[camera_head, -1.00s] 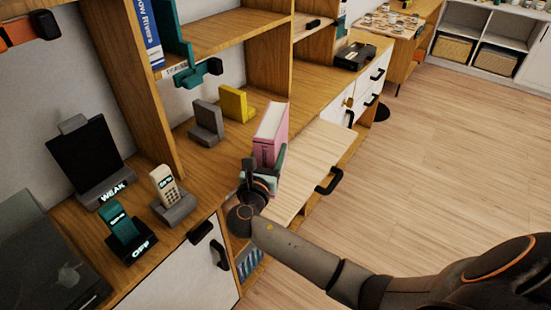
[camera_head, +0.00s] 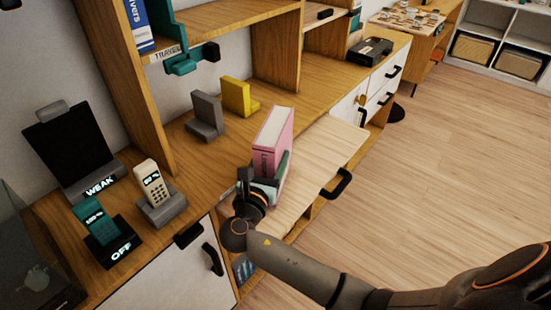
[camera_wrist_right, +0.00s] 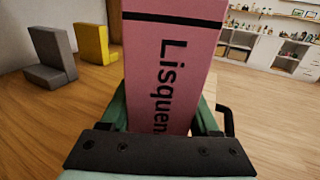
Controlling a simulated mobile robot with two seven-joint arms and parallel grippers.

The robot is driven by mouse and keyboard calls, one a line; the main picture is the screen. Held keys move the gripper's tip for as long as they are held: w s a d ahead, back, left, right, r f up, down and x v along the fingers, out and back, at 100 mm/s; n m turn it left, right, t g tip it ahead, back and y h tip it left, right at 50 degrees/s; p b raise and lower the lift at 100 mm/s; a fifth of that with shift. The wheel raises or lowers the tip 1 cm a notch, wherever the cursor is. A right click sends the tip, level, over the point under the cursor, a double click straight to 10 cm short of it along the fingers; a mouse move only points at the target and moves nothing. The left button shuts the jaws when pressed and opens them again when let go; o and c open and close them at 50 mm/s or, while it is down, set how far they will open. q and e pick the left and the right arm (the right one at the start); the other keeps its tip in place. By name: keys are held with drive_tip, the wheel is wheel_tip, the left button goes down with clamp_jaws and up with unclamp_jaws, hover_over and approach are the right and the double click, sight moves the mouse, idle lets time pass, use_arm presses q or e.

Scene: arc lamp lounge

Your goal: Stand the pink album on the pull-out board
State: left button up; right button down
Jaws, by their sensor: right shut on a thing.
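The pink album (camera_head: 273,142) stands upright at the inner edge of the pale pull-out board (camera_head: 325,165). I cannot tell whether its bottom touches the board. My right gripper (camera_head: 272,180) is shut on the album from the near side. In the right wrist view the album's pink spine (camera_wrist_right: 170,70) with dark lettering fills the middle, between the two green fingers (camera_wrist_right: 165,115). The album's lower end is hidden by the gripper. My left gripper is not in view.
A grey bookend (camera_head: 207,117) and a yellow bookend (camera_head: 240,97) stand on the shelf behind the album. A beige phone (camera_head: 153,184) and a teal handset (camera_head: 94,222) stand at the left. The board's far part is bare; a black handle (camera_head: 337,184) is on its front.

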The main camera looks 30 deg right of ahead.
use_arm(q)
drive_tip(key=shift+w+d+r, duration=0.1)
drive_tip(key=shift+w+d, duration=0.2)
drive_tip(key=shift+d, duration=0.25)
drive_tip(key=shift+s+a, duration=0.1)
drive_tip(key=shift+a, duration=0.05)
use_arm(e)
drive_tip(key=shift+f, duration=0.15)
drive_tip(key=shift+c, duration=0.6)
unclamp_jaws()
drive_tip(key=shift+f, duration=0.15)
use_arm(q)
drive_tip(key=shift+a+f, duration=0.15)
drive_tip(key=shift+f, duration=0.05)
